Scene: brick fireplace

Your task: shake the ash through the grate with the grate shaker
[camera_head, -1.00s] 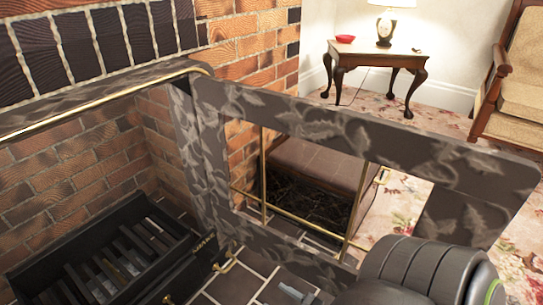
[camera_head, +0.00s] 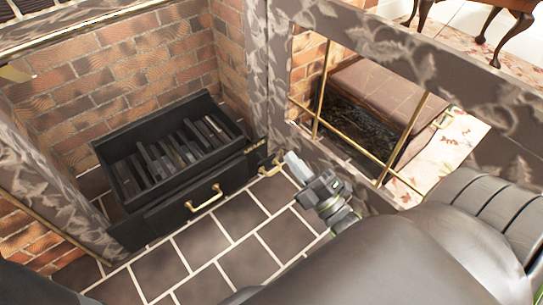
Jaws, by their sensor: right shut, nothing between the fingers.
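The black grate (camera_head: 182,140) with its parallel bars sits in the brick firebox, left of centre in the head view. A brass drawer handle (camera_head: 204,198) is on its front. A smaller brass handle (camera_head: 270,168), which looks like the grate shaker, sticks out at the grate's right front corner. My right gripper (camera_head: 290,159) is shut and empty, with its pale tips just right of this small handle. I cannot tell whether they touch it. My left gripper is not in view.
A dark leaf-patterned panel (camera_head: 400,48) with an opening crossed by brass rods (camera_head: 407,140) stands close to the right arm. A brown box (camera_head: 372,95) shows through it. Dark hearth tiles (camera_head: 225,235) in front of the grate are clear. A wooden table (camera_head: 500,8) is at top right.

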